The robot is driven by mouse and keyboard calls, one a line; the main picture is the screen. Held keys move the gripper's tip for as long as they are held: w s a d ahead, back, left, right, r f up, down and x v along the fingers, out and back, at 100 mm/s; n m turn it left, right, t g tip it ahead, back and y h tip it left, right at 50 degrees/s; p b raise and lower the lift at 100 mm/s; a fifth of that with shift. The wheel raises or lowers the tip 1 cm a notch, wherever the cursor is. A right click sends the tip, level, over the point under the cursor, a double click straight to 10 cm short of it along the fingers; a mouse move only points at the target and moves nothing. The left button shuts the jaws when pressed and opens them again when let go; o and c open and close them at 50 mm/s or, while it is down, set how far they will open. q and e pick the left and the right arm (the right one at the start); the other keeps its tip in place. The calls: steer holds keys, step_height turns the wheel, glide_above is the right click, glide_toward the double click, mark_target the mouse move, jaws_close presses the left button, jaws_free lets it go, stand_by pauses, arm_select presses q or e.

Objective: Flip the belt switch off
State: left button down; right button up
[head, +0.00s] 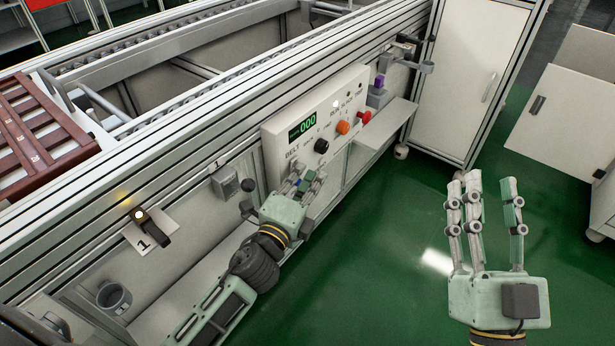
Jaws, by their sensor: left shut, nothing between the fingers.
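The white belt control panel (280,150) is on the side of the conveyor frame. It carries a green display (303,127) reading 000, a black knob (321,146), an orange knob (343,127) and a red button (365,117). Which of these is the belt switch I cannot tell; the small labels are unreadable. My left gripper (301,180) is shut and empty in front of the panel's lower part, below and left of the black knob. Its fingers hide part of the panel; contact cannot be told. My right gripper (489,190) is open and empty over the green floor.
A grey box with a black knob (227,184) and a lit lever unit (149,226) are on the frame left of my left gripper. A shelf (388,128) juts out right of the panel. A white cabinet (480,70) stands behind.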

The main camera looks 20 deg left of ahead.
arm_select(q)
steer(key=shift+a, duration=0.1)
arm_select(e)
steer(key=shift+r, duration=0.1)
arm_select(q)
steer(key=shift+w+a+r+n+p, duration=0.1)
steer(key=shift+a+r+n+p, duration=0.3)
steer(key=shift+p, duration=0.45)
arm_select(e)
step_height(320, 180, down, 8)
steer(key=w+g+h, duration=0.1)
steer(key=w+g, duration=0.1)
steer(key=g, duration=0.2)
steer(key=shift+w+d+r+h, duration=0.15)
steer(key=shift+d+r+h, duration=0.05)
steer(key=shift+d+h, duration=0.1)
arm_select(q)
steer(key=shift+d+f, duration=0.15)
